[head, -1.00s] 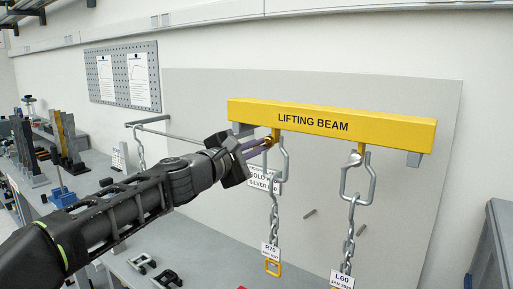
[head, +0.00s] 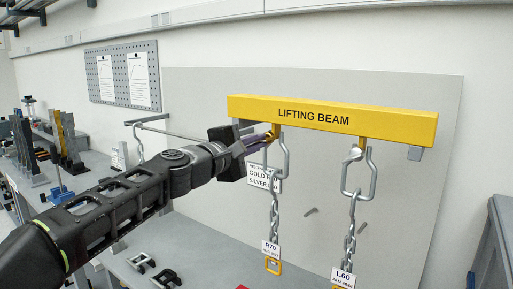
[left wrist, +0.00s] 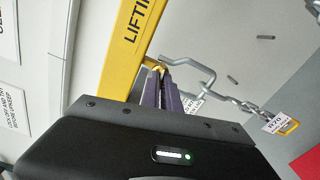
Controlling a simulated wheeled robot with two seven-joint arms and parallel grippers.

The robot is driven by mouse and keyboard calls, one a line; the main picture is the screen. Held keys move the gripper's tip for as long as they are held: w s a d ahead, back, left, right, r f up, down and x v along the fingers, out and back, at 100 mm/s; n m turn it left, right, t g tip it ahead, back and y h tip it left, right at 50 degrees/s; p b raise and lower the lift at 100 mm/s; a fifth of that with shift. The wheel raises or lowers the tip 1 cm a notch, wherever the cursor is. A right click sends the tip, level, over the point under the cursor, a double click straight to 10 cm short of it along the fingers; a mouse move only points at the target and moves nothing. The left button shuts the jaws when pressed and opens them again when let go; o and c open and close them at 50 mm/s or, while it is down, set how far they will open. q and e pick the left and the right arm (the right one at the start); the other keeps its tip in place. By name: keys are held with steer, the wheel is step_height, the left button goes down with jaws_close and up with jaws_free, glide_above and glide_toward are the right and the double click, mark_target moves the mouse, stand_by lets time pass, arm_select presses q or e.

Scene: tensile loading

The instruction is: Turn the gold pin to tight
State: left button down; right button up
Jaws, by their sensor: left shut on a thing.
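The yellow lifting beam (head: 385,123) hangs in front of a grey panel. My left gripper (head: 263,139) reaches its left lug from the left, with its purple fingers shut on the gold pin. The gold pin is mostly hidden by the fingers in the head view; a bit of gold shows at the fingertips in the left wrist view (left wrist: 156,66). A shackle (head: 284,158) hangs at this lug with a chain tagged R70 (head: 271,246). The silver pin (head: 355,153) sits at the right lug, with a second shackle and a chain tagged L60 (head: 342,279). My right gripper is out of view.
A sign (head: 262,178) naming gold and silver is partly hidden behind the left shackle. A thin bar (head: 153,119) with a chain is behind my left arm. Black clamps (head: 166,278) lie on the bench below. A grey cabinet (head: 494,250) stands at the right.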

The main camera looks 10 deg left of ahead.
arm_select(q)
steer(key=shift+f+m+b, duration=0.15)
steer(key=shift+m+b, duration=3.9)
steer(key=shift+m, duration=3.15)
steer(key=c, duration=1.6)
jaws_free()
steer(key=shift+s, duration=0.1)
